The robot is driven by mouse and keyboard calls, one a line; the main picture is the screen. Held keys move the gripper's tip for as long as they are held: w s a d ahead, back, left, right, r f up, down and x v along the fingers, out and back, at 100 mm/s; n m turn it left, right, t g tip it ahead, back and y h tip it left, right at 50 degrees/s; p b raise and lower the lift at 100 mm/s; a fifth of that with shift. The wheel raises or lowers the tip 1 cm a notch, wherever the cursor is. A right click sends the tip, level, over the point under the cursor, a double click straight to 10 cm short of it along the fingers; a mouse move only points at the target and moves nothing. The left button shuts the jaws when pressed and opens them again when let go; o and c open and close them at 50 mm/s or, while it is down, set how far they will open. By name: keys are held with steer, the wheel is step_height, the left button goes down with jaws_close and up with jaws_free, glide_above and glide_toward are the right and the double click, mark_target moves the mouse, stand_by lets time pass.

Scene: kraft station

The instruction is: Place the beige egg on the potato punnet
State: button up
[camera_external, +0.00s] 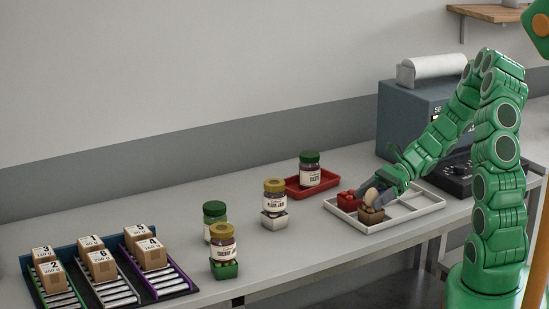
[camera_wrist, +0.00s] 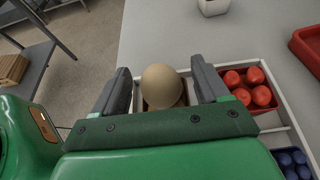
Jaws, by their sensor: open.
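The beige egg (camera_external: 371,195) sits on top of the brown potato punnet (camera_external: 370,217), at the left front part of the white divided tray. In the wrist view the egg (camera_wrist: 161,86) is between the two fingers of my gripper (camera_wrist: 163,88), with a small gap on each side. My gripper (camera_external: 384,186) is open around it. The egg hides most of the punnet in the wrist view. The contact between egg and potatoes is hard to make out.
The white tray (camera_external: 415,210) also holds a red-filled punnet (camera_external: 348,201) and a blue-filled punnet (camera_wrist: 291,162). Behind stand a red tray with a jar (camera_external: 310,170) and a plum jam jar (camera_external: 274,193) on a pale punnet. Boxes on roller racks (camera_external: 110,275) are far left.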

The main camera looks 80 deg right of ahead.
steer(key=shift+r, duration=0.15)
steer(key=v, duration=1.2)
steer(key=w+a+r+n+g+h, duration=0.15)
steer(key=a+n+g, duration=0.45)
steer(key=a, duration=0.6)
steer(key=a+r+n+g, duration=0.35)
steer(key=a+n, duration=0.35)
steer(key=a, duration=0.4)
steer(key=s+a+r+n+g+h, duration=0.2)
steer(key=s+a+n+h, duration=0.6)
steer(key=s+n, duration=0.4)
steer(key=shift+s+a+r+n, duration=0.15)
steer(key=shift+a+r+n, duration=0.5)
steer(key=shift+n, duration=0.35)
